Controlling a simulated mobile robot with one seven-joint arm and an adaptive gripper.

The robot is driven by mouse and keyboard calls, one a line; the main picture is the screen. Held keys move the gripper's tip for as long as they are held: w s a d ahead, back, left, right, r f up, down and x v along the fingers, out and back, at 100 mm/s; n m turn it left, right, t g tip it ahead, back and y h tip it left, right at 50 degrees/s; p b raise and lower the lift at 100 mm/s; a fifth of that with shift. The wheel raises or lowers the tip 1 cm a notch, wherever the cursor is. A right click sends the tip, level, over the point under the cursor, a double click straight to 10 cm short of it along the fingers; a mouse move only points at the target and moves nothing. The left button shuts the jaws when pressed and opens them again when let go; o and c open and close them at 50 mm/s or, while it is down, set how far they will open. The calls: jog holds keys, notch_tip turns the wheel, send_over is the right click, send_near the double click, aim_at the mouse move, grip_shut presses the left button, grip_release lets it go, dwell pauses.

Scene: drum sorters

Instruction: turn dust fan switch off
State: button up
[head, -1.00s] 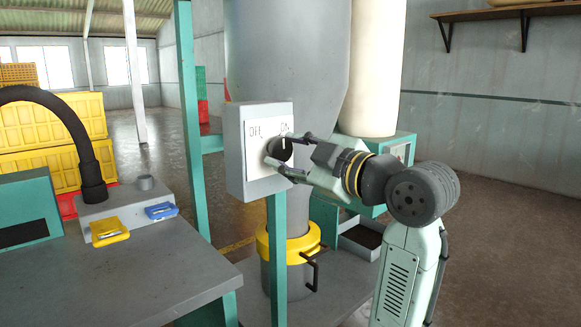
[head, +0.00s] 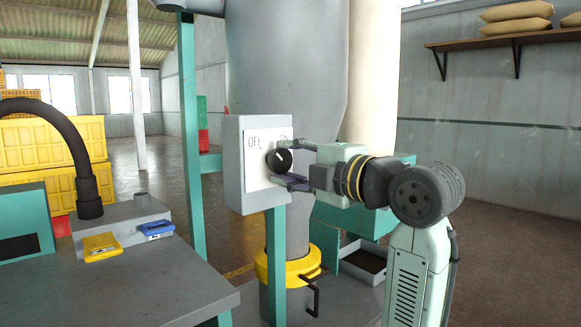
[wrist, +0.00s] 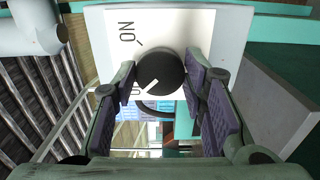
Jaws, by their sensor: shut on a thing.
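The dust fan switch is a round black knob (head: 279,162) on the white plate of a grey box (head: 233,165). OFF is lettered at the plate's upper left and ON at its upper right, partly hidden in the head view. My gripper (head: 290,165) is shut on the knob, one finger above and one below. In the wrist view the knob (wrist: 163,68) sits between the dark finger pads. Its white pointer slants to the lower left there, toward the partly hidden OFF lettering and away from the ON lettering.
A grey workbench (head: 140,290) with a yellow device (head: 102,246) and a blue device (head: 157,229) stands at left. A teal post (head: 190,130) stands beside the box. A large grey cylinder (head: 285,60) is behind it. A shelf with sacks (head: 515,12) hangs at right.

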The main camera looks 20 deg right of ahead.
dwell(0.5)
jog(key=o, duration=1.2)
jog(key=v, duration=1.2)
